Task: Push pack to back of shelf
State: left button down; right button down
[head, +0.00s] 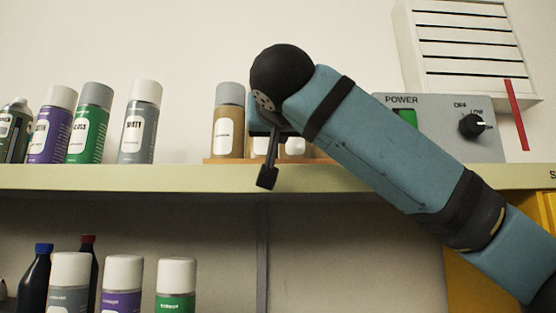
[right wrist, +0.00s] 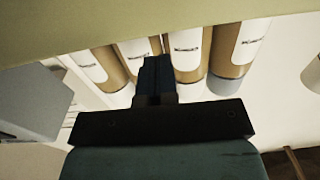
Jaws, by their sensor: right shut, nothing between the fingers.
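In the right wrist view, upside down, the cans (right wrist: 240,45) line up beyond my right gripper (right wrist: 156,62). Its fingers are together, empty, pointing at the middle of the row. I cannot tell whether they touch the cans. My left gripper is not in view.
Several spray cans, such as a grey one (head: 140,122), stand left of the pack. A grey power box (head: 440,125) with a knob stands to the right. More cans and bottles stand below the shelf. A white vent (head: 465,48) is on the wall.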

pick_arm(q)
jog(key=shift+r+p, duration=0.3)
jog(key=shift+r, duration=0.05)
pick_arm(e)
jog(key=shift+w, duration=0.95)
